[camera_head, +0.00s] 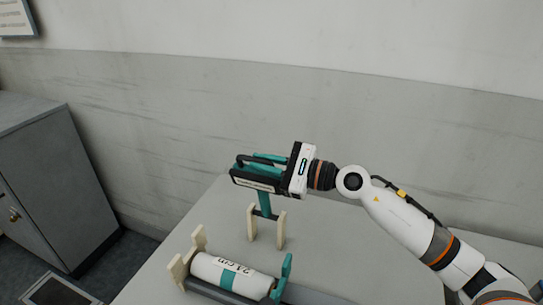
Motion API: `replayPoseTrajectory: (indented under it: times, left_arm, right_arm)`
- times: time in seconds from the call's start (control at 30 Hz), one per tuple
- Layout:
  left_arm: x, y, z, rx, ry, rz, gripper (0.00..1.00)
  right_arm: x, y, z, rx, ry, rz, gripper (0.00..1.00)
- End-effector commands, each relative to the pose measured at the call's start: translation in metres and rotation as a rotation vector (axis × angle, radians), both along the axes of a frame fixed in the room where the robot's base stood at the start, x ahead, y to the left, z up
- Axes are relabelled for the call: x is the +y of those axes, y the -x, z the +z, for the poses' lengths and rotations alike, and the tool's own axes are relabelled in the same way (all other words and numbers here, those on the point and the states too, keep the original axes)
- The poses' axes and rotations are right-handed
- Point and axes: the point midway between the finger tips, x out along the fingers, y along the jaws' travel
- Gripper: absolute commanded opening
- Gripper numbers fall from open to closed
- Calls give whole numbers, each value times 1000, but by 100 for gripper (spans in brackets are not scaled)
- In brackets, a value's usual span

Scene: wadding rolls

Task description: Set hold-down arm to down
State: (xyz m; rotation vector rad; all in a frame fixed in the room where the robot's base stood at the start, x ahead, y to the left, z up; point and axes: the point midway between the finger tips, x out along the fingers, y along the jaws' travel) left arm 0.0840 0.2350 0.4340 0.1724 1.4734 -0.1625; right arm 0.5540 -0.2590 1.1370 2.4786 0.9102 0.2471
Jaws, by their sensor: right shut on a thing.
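The teal hold-down arm (265,203) stands raised from a dark pivot between two cream posts (281,228) on the table. My right gripper (246,172) reaches in from the right and is shut on the upper part of the hold-down arm. Its black fingers hide some of the arm's upper end, and teal shows between and above them. A white roll (210,270) with dark lettering and a teal band lies in front of the posts, below the gripper. My left gripper is not in view.
The roll lies in a dark cradle (224,292) with cream end posts (199,237) and a teal upright (286,268) at its right. The grey table (345,260) is clear to the right. A grey cabinet (55,165) stands at the left, and a wall rises behind.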

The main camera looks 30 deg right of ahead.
Motion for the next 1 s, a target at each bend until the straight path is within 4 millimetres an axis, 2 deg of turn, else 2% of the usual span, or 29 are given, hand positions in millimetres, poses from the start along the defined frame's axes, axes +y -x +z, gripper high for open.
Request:
replayPoseTrajectory:
  times: [0.3,0.73,0.77,0.83,0.87,1.0]
  left_arm:
    - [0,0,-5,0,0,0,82]
    - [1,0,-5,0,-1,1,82]
    - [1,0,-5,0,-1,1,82]
    - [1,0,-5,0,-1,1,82]
    - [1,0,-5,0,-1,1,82]
    - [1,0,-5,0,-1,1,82]
  right_arm:
    - [17,14,-6,-63,73,0,0]
    - [18,15,-7,-68,79,-1,0]
    - [18,15,-7,-68,80,-1,19]
    - [18,15,-7,-68,79,-1,30]
    - [18,15,-7,-68,79,-1,34]
    - [18,15,-7,-65,78,-1,34]
